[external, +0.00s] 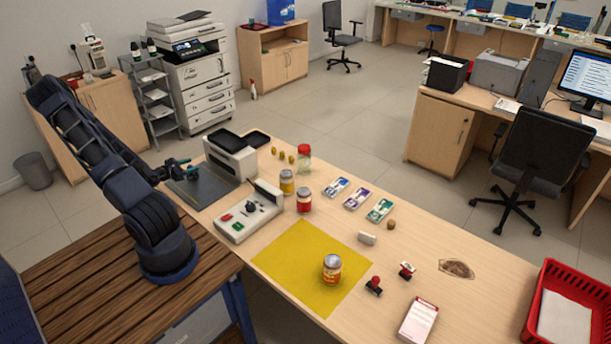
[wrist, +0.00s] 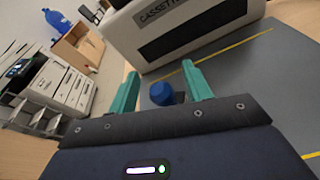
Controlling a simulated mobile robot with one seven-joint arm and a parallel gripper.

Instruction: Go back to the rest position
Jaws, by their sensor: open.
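My gripper (external: 183,168) hangs low over the dark grey mat (external: 207,196) at the left end of the counter, just left of the white cassette unit (external: 238,165). In the wrist view the two teal fingers of my gripper (wrist: 162,80) are spread apart. A small blue object (wrist: 162,94) shows between the fingers, by the grey mat (wrist: 255,75); I cannot tell whether it touches a finger. The cassette unit (wrist: 180,35), with its label, stands close beyond the fingertips.
A switch box (external: 250,213), several cans and a jar (external: 304,157) stand right of the mat. A can (external: 332,268) sits on a yellow sheet (external: 293,258). Stamps, a card box (external: 418,318) and a red basket (external: 530,318) are farther right. The air above the counter is clear.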

